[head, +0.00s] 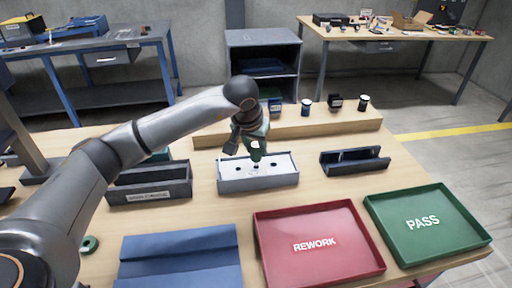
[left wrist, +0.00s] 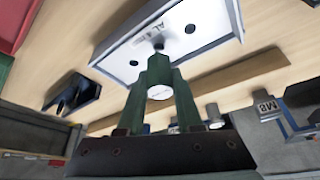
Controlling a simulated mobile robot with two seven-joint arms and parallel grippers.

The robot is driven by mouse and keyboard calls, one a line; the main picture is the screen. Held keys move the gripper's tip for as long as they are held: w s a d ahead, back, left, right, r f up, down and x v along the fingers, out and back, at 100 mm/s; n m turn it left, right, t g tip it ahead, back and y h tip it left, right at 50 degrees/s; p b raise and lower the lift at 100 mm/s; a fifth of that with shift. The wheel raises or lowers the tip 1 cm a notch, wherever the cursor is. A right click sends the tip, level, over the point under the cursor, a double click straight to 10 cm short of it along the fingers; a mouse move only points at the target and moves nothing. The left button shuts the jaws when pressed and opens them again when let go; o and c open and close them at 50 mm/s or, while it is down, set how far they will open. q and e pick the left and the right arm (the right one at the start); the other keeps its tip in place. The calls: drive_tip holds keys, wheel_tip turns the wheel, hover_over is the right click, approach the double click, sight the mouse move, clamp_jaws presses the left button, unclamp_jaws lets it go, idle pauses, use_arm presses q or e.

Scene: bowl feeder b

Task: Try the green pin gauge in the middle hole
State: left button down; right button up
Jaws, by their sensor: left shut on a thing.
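The grey block with a white top (head: 285,180) and a row of dark holes sits mid-table; it also shows in the left wrist view (left wrist: 215,15). My left gripper (head: 256,155) is over its middle, pointing down. In the left wrist view its fingers (left wrist: 158,68) close together on the green pin gauge, which is mostly hidden by them. A short grey pin end (left wrist: 158,43) shows beyond the fingertips at the middle hole. I cannot tell whether it is inside the hole or just above it. The outer holes on both sides look empty. My right gripper is not in view.
A red REWORK tray (head: 262,237) and a green PASS tray (head: 383,222) lie in front at right. A grey bin (head: 122,194) stands left, a dark open holder (head: 355,169) right. A wooden ledge (head: 340,122) with several small parts runs behind. A blue mat (head: 180,255) lies front left.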

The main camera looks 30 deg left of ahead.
use_arm(q)
drive_tip(key=shift+f+b, duration=0.9)
drive_tip(key=shift+f, duration=0.25)
idle(0.9)
idle(1.1)
drive_tip(key=shift+r+p, duration=1.7)
drive_tip(key=shift+r, duration=0.8)
